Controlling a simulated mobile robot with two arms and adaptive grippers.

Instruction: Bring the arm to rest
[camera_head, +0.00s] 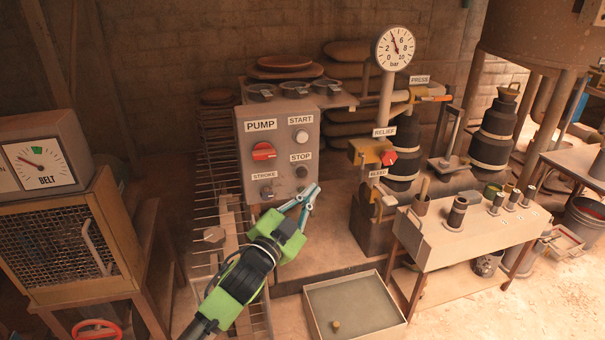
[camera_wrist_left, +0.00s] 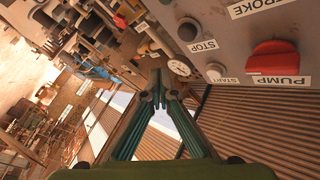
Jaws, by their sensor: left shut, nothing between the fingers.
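My left gripper (camera_head: 314,190) is shut and empty, in front of the lower right corner of the grey pump control box (camera_head: 243,184). In the left wrist view its fingertips (camera_wrist_left: 158,92) meet with nothing between them. The box has a red PUMP knob (camera_head: 263,151), a pale START button (camera_head: 301,137), a dark STOP button (camera_head: 302,172) and a STROKE control (camera_head: 267,192). The fingertips are close to the box; I cannot tell whether they touch it. My right gripper does not show in either view.
A bar gauge (camera_head: 395,48) stands behind, above the red RELIEF valve (camera_head: 389,157). A grey table (camera_head: 455,245) with dark cylinders is at right. A shallow tray (camera_head: 355,305) lies on the floor below. The BELT gauge box (camera_head: 42,155) stands at left.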

